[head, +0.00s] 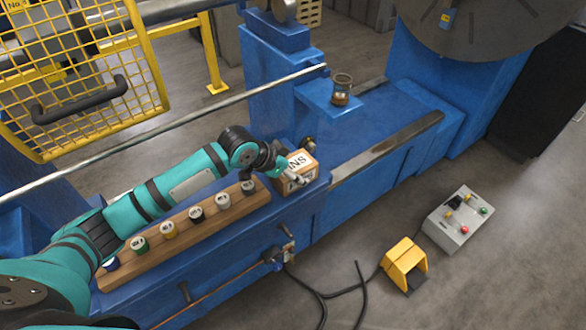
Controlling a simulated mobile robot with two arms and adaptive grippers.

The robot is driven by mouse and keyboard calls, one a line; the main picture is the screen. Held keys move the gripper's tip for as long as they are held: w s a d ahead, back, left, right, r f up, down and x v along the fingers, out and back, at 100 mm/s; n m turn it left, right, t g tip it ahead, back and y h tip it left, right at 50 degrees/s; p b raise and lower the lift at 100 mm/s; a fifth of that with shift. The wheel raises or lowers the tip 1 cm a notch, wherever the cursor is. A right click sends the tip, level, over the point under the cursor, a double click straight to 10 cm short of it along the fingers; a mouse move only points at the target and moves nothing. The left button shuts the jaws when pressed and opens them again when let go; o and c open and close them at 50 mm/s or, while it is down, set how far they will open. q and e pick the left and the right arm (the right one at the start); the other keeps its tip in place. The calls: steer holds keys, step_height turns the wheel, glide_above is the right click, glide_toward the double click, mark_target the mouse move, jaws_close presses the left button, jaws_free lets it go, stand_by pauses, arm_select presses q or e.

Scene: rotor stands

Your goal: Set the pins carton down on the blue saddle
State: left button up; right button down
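The pins carton (301,166) is a small tan box with a white label and dark lettering. It is in the head view, at the right end of the wooden rack, over the blue saddle (312,197). My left gripper (294,176) reaches it from the left. One light finger lies across the carton's near side; the other finger is hidden. The gripper appears shut on the carton. The carton's underside is hard to see, so I cannot tell whether it touches the blue surface. My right gripper is not in view.
A wooden rack (180,246) with several capped containers lies left of the carton, under my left arm. A brown jar (341,90) stands on a blue ledge behind. A yellow pedal (404,262) and a grey control box (459,218) are on the floor at right.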

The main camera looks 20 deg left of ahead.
arm_select(q)
steer(key=o, duration=0.6)
steer(key=shift+c, duration=0.2)
steer(key=b+v, duration=0.1)
steer(key=v, duration=1.1)
steer(key=shift+r, duration=0.1)
